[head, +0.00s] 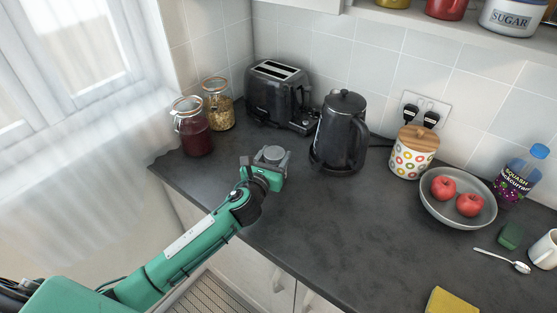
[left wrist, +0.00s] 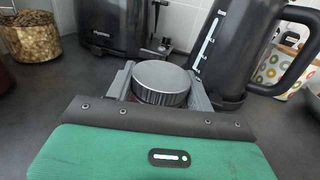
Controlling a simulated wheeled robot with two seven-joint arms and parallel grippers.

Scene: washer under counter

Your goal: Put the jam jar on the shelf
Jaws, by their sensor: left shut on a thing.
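My left gripper (head: 271,160) is over the counter in front of the toaster and left of the kettle. It is shut on a jar with a ribbed silver lid (left wrist: 160,82), which I take to be the jam jar (head: 272,154). The lid faces up and the jar looks upright. Its body is mostly hidden by the gripper, and I cannot tell whether it touches the counter. The white shelf (head: 420,20) runs along the wall at the top right of the head view. My right gripper is not in view.
The black kettle (head: 341,132) and toaster (head: 279,97) stand close to the gripper. Two clip-top jars (head: 192,128) stand at left. A sugar canister (head: 513,17) and red mug (head: 445,8) occupy the shelf. A fruit bowl (head: 457,217) stands at right. The front middle counter is clear.

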